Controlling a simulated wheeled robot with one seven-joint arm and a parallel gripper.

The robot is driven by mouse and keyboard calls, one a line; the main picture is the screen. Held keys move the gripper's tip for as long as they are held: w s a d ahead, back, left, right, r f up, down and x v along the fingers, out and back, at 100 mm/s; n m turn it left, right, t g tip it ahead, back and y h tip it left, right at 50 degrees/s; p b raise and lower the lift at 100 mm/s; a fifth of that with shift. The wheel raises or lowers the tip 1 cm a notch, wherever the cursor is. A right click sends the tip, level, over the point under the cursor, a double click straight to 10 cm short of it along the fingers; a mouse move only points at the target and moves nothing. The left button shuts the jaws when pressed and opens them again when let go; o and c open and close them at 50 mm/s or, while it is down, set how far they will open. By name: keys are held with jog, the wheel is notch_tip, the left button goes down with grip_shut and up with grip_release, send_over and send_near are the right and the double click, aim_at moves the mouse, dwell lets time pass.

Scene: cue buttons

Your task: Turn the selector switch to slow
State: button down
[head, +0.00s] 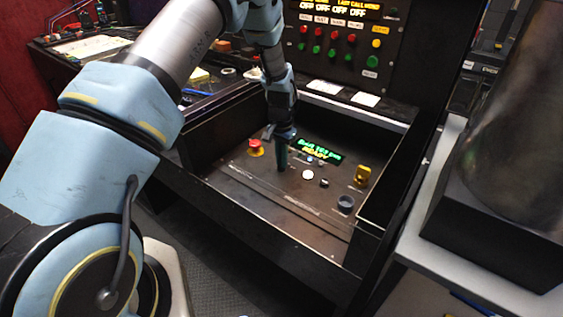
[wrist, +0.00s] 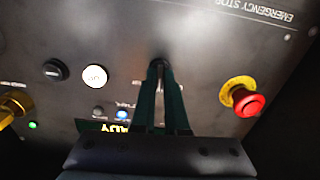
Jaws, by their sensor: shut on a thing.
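My gripper (head: 282,166) points straight down at the control panel (head: 240,185) inside the console's recess. In the wrist view its two dark green fingers (wrist: 161,70) are closed on a small dark switch handle (wrist: 160,64), which I take for the selector switch. Only a little of the handle shows between the fingertips, so its pointing direction cannot be read. The labels around it are too small or hidden to read, so I cannot tell which setting it stands at. In the head view the fingers hide the switch.
A red emergency stop (wrist: 249,103) on a yellow base is right of the fingers in the wrist view. A white button (wrist: 95,76) and black button (wrist: 55,70) are left. A yellow control (head: 362,175), a dark round knob (head: 345,203) and a green-lit display (head: 320,150) share the panel.

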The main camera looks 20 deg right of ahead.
jog(key=shift+m, duration=0.3)
jog(key=c, duration=0.9)
grip_release()
jog(key=shift+c, duration=0.2)
jog(key=shift+r, duration=0.1)
notch_tip(320, 180, up, 11)
jog(key=b, duration=0.2)
jog(key=shift+b, duration=0.35)
